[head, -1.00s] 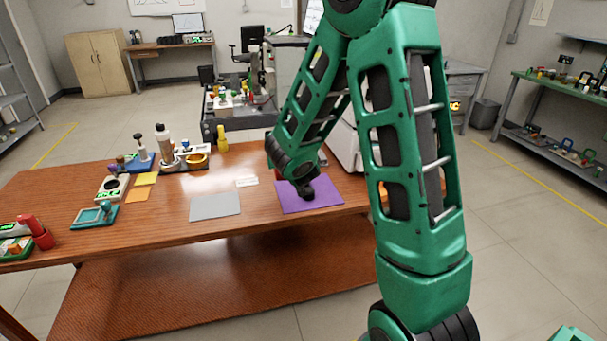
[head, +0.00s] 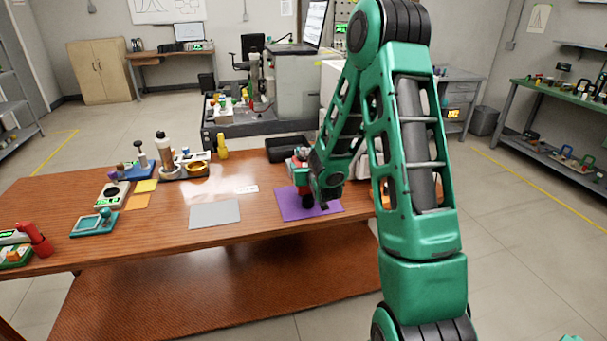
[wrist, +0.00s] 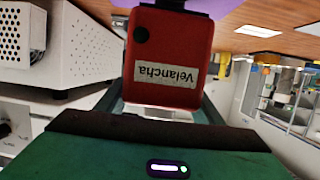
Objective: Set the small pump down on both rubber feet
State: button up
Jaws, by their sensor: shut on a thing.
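The small pump shows in the wrist view as a red block (wrist: 168,60) with a white "Velancha" label, upside down in that picture. A dark part sits at its far end against purple. My gripper (head: 303,181) is shut on the pump; its fingertips are mostly hidden. I cannot make out both rubber feet or tell whether the pump touches the mat.
A black tray (head: 288,149) lies behind my gripper. A grey mat (head: 215,214) lies to the left on the wooden table (head: 150,237). Bottles, a scale (head: 112,194) and a teal stand (head: 94,222) are farther left. A white perforated box (wrist: 85,40) is close by in the wrist view.

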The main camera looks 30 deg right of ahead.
jog(key=shift+f, duration=0.95)
jog(key=shift+f, duration=0.1)
jog(key=o, duration=1.8)
jog(key=shift+s, duration=0.1)
